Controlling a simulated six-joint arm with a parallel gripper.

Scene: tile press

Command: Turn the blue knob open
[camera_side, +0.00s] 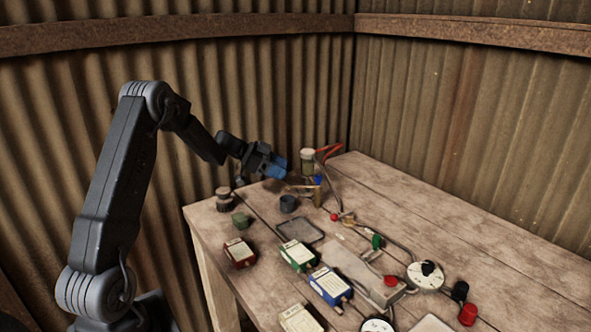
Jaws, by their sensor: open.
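A pale-topped jar (307,158) and red hoses (329,151) stand close behind. A dark cup (288,204) stands below the gripper. Red (335,217) and green (376,241) knobs, a round gauge (426,274) and labelled boxes (297,255) lie nearer.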

